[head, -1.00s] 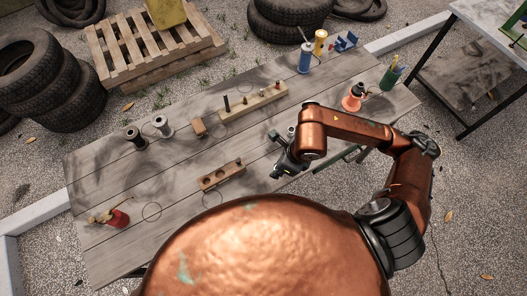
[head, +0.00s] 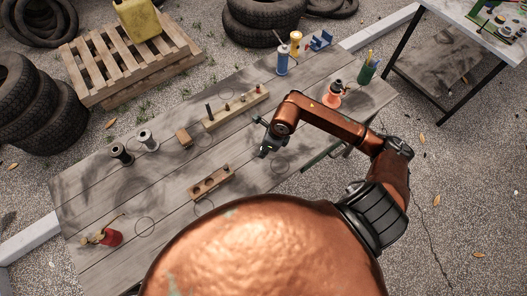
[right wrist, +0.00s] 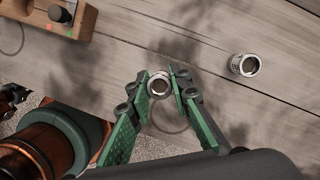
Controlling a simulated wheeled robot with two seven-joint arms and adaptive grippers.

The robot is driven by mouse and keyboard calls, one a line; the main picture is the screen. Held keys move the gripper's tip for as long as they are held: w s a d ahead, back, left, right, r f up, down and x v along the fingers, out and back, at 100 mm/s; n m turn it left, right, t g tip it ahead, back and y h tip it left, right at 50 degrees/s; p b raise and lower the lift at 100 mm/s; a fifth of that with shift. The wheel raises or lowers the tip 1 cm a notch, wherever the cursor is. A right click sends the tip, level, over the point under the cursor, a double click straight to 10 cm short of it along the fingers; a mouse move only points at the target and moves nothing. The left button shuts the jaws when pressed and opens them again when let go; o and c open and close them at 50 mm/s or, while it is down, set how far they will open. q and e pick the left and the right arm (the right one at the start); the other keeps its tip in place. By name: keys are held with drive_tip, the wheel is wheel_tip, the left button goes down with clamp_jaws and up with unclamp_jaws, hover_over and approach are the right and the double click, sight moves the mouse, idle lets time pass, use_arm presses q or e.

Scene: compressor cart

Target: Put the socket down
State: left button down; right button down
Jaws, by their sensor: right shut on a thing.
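My right gripper (right wrist: 160,86) has its green-padded fingers closed on a small silver ring-ended socket (right wrist: 159,84), seen from above. In the head view my right gripper (head: 265,151) is over the wooden table, right of the block with holes (head: 211,183); the socket is too small to make out there. A drawn circle (right wrist: 168,122) shows on the planks partly behind the fingers. I cannot tell whether the socket touches the table. A second silver socket-like cylinder (right wrist: 244,65) stands apart to the right. My left gripper is not in view.
A wooden rack with pegs (head: 236,108) lies beyond. An orange bottle (head: 332,95) and a green cup (head: 368,71) stand at the right end.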

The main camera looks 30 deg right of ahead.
drive_tip(key=shift+w+d+f, duration=0.35)
drive_tip(key=shift+w+f, duration=0.2)
drive_tip(key=shift+f, duration=0.25)
drive_tip(key=shift+d+x, duration=0.2)
drive_tip(key=shift+x, duration=0.7)
drive_tip(key=shift+d+x, duration=0.2)
drive_tip(key=shift+x, duration=0.65)
drive_tip(key=shift+s+f, duration=0.1)
drive_tip(key=shift+f, duration=0.05)
drive_tip(key=shift+f, duration=0.15)
drive_tip(key=c, duration=1.8)
unclamp_jaws()
drive_tip(key=shift+o, duration=0.2)
